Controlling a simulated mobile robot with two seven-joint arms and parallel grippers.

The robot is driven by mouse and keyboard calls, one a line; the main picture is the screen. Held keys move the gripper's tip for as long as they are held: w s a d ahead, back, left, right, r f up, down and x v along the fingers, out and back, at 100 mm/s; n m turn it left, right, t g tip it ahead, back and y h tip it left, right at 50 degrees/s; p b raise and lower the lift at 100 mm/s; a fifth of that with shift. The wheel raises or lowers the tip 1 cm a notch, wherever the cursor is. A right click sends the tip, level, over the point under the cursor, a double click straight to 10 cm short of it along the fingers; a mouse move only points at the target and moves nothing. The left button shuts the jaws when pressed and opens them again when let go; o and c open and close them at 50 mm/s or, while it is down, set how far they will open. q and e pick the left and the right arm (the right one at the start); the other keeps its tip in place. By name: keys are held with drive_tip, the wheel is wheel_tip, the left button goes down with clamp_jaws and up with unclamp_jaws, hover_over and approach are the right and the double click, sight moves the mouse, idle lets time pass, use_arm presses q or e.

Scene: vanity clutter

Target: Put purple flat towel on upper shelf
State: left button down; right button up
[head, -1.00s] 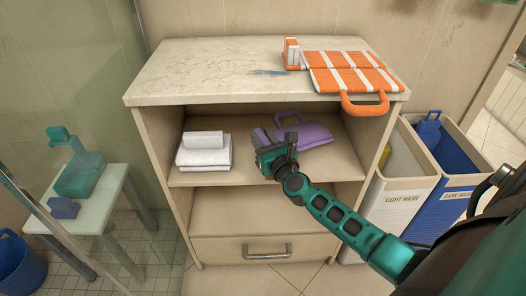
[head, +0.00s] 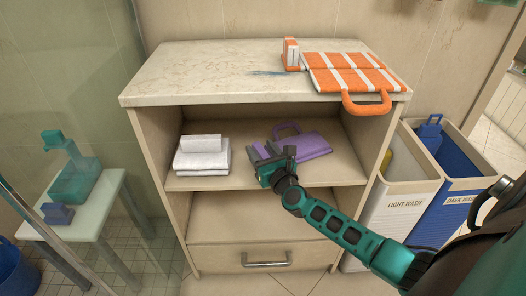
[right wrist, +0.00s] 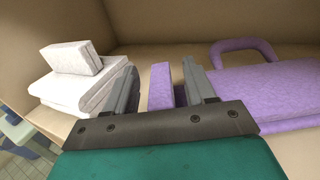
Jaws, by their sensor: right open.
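The purple flat towel (head: 305,147) lies on the upper shelf (head: 340,178) inside the cabinet, with its loop toward the back. It also shows in the right wrist view (right wrist: 258,92). A small purple block-like piece (right wrist: 161,88) stands at its left, between my right gripper's fingers in that view; contact is not clear. My right gripper (head: 266,157) is open at the front of the shelf, left of the flat part of the towel. My left gripper is not in view.
White folded towels (head: 202,160) sit left on the same shelf. An orange striped towel (head: 352,75) lies on the cabinet top (head: 200,70). Laundry bins (head: 405,205) stand right. A small table (head: 85,215) stands left behind glass. The lower compartment (head: 262,222) is empty.

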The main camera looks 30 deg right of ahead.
drive_tip(key=s+a+p, duration=0.1)
drive_tip(key=s+a, duration=0.1)
drive_tip(key=s, duration=1)
drive_tip(key=s+a+f+m+g+y, duration=0.1)
drive_tip(key=s+a+m+g+y, duration=0.1)
drive_tip(key=a+m, duration=0.4)
drive_tip(key=s+a+f+m+g+y, duration=0.2)
drive_tip(key=s+a+m, duration=0.2)
drive_tip(key=m, duration=1.1)
drive_tip(key=s+a+f+m+g+y, duration=0.1)
drive_tip(key=s+a+m+g+y, duration=0.1)
drive_tip(key=a+m, duration=0.6)
drive_tip(key=shift+s+f+m+g, duration=0.45)
drive_tip(key=shift+s+m, duration=0.5)
drive_tip(key=shift+m, duration=0.25)
drive_tip(key=shift+a+r, duration=0.1)
